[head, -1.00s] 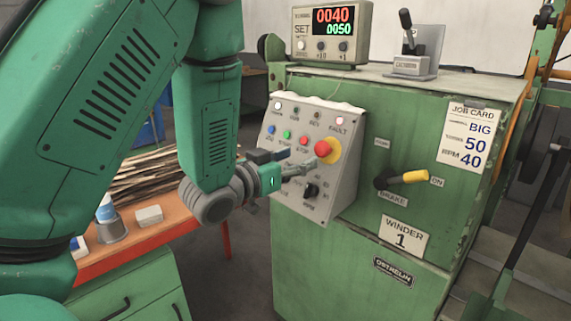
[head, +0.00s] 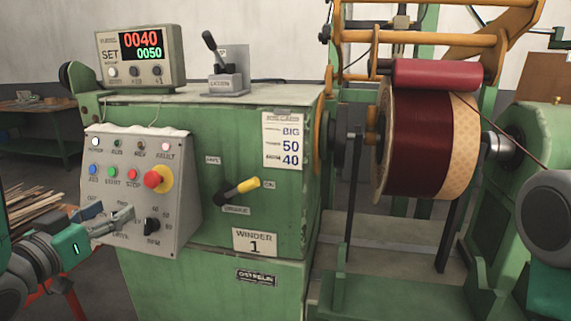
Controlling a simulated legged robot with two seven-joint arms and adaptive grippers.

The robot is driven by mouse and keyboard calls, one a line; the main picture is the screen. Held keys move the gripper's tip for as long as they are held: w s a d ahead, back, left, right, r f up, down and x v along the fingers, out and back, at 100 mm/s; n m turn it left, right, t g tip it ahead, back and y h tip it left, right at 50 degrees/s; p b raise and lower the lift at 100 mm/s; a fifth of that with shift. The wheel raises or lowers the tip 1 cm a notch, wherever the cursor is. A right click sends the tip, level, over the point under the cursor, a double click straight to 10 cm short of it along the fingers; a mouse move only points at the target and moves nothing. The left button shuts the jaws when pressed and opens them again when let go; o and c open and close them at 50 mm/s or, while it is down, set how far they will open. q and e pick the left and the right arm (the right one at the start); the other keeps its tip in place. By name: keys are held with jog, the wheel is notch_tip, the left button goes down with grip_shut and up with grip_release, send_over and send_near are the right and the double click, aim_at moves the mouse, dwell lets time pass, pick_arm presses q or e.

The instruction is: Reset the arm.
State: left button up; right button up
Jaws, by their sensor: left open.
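My left gripper (head: 118,215) is at the lower left in the head view, in front of the lower left of the sloping control panel (head: 182,220). Its jaws are open and empty, and they cover some of the panel labels. Whether they touch the panel is hard to tell. The red stop knob (head: 152,180) on its yellow collar is up and to the right of the fingertips. A black rotary knob (head: 151,225) is just right of them. Most of my left arm is cut off by the left edge. My right gripper is not in view.
The green winder cabinet (head: 282,215) carries a counter box (head: 140,58) reading 0040 over 0050, a lever (head: 222,65) and a yellow-handled brake (head: 242,187). A spool of dark red wire (head: 418,140) is at the right. A workbench (head: 30,115) is at the far left.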

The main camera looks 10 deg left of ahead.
pick_arm(q)
jog(key=s+d+f+g, duration=0.2)
jog(key=s+f+g, duration=0.1)
jog(key=f, duration=0.6)
jog(key=s+d+f+g+y, duration=0.1)
jog(key=s+f+g, duration=0.2)
jog(key=f, duration=0.6)
jog(key=s+d+f+g, duration=0.2)
jog(key=s+f+g, duration=0.1)
jog(key=f, duration=0.5)
jog(key=s+d+f+g, duration=0.2)
jog(key=s+f+g, duration=0.2)
jog(key=s, duration=0.5)
jog(key=s+d+f+g, duration=0.3)
jog(key=s+f+g, duration=0.1)
jog(key=s+f, duration=0.4)
jog(key=shift+s+f, duration=0.3)
jog(key=shift+s, duration=0.05)
jog(key=shift+w+d, duration=0.1)
jog(key=shift+w, duration=0.05)
